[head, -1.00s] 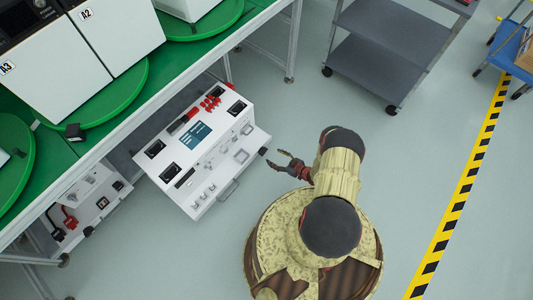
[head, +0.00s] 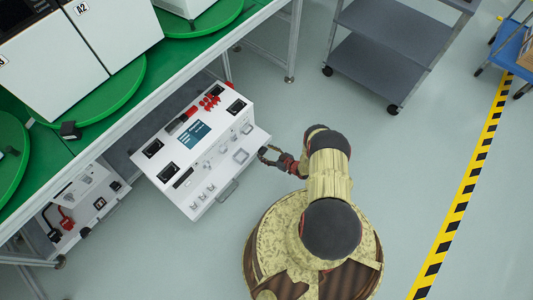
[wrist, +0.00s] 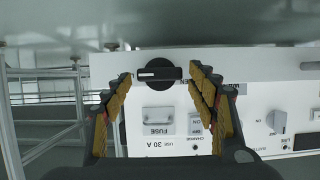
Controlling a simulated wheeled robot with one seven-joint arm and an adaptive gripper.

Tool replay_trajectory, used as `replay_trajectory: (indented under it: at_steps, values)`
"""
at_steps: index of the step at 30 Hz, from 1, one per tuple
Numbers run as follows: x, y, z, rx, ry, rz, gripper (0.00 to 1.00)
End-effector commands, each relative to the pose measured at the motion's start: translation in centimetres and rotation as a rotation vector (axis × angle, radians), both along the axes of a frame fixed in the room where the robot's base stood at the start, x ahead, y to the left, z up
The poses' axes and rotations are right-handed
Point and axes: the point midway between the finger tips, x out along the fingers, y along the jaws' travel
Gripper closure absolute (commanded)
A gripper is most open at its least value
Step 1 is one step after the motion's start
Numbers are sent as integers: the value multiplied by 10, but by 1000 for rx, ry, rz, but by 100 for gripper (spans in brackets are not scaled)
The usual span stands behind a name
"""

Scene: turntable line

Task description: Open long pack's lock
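The long pack (head: 190,150) is a white box beside the green-topped bench, with a screen, red parts on top and a front panel of latches and handles. In the wrist view its front panel (wrist: 250,90) appears upside down, with a black rotary knob (wrist: 160,73), likely the lock, near the panel edge. The knob's bar lies horizontal. My gripper (head: 265,155) is at the right end of the panel. Its fingers are open, one on each side of the knob; I cannot tell whether they touch it. The knob is hidden in the head view.
A second white unit (head: 85,205) with red and black connectors sits under the bench (head: 115,125). A grey shelf cart (head: 385,55) stands at the top right. Floor to the right is clear up to the yellow-black line (head: 470,180).

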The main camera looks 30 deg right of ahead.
Motion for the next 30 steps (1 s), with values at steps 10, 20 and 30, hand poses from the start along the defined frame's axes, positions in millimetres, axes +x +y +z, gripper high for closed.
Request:
replay_trajectory:
  at_steps: [10, 20, 30]
  values:
    - [0, 0, 0, 0, 0, 0, 63]
    - [0, 0, 0, 0, 0, 0, 82]
    - [0, 1, 0, -51, -18, 1, 82]
